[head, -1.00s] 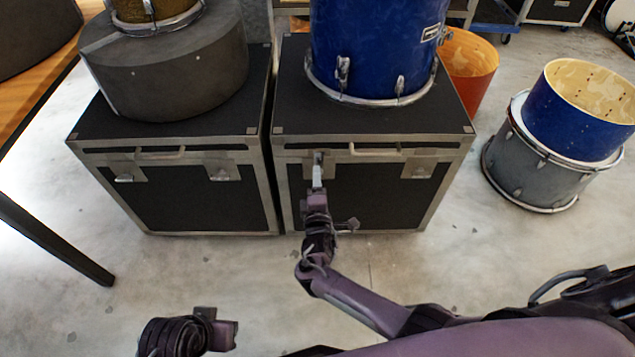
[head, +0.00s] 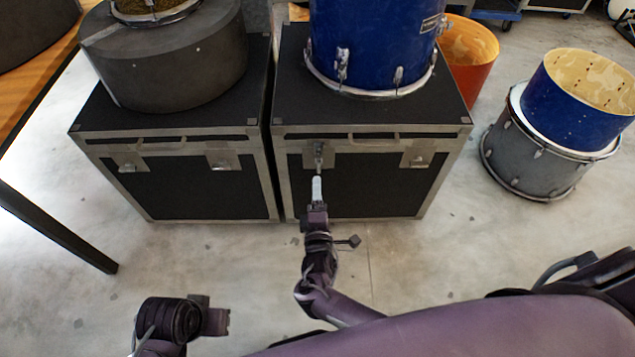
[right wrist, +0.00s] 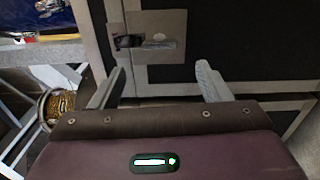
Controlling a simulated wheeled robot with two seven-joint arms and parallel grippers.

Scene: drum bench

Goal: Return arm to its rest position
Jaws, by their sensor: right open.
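My right gripper (head: 317,188) is in the middle of the head view, in front of the right-hand black case (head: 375,185) and just below its left latch (head: 319,158). In the right wrist view my right gripper (right wrist: 160,82) has its two fingers spread with nothing between them. The latch (right wrist: 150,43) shows beyond them on the case front, and a gap seems to lie between. My left gripper (head: 215,318) is at the lower left of the head view, over the floor. Its fingers do not show clearly.
A blue drum (head: 372,40) stands on the right-hand case. A grey round case (head: 165,65) sits on the left-hand black case (head: 195,185). A blue shell (head: 575,105) on a grey drum (head: 525,160) stands at right. A wooden table (head: 40,75) is at left. Floor is clear in front.

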